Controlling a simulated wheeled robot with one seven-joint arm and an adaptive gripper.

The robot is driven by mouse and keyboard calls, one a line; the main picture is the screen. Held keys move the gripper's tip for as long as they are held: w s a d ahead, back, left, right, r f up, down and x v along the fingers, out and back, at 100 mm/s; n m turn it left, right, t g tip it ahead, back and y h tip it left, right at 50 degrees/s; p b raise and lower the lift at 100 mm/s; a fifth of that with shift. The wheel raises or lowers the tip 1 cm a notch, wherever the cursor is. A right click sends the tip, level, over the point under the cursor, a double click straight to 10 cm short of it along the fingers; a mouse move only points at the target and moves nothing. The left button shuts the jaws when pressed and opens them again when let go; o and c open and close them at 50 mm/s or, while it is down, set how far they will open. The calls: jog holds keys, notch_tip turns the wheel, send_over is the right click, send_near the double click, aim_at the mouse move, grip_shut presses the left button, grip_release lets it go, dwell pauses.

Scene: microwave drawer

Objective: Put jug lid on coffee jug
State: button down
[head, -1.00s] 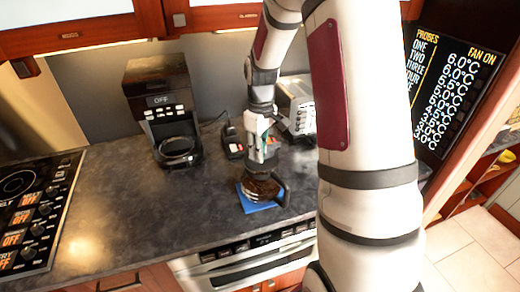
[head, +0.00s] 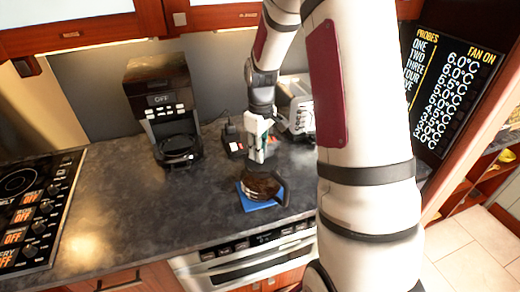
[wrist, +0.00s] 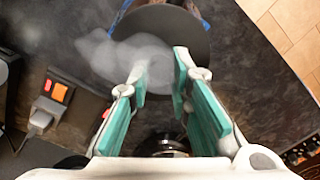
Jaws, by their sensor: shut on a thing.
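The coffee jug (head: 264,187) stands on a blue mat (head: 256,206) near the counter's front edge. It has brown contents or a dark top and a black handle on its right. My gripper (head: 257,159) points down just above the jug. In the wrist view, a dark round disc, which looks like the jug lid (wrist: 190,36), lies at the tips of my teal-padded gripper (wrist: 160,70). The jaws are closed on its middle, partly veiled by a pale haze. I cannot tell whether the lid touches the jug's rim.
A coffee machine (head: 165,110) stands at the back left. A hob (head: 35,205) is at the far left. A toaster (head: 299,112) and a small device with red switches (head: 234,141) sit behind my gripper. The counter left of the jug is clear.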

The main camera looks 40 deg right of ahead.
jog(key=shift+f, duration=0.15)
dwell(0.7)
jog(key=c, duration=0.9)
grip_release()
jog(key=shift+r+p, duration=0.9)
jog(key=shift+r, duration=2.6)
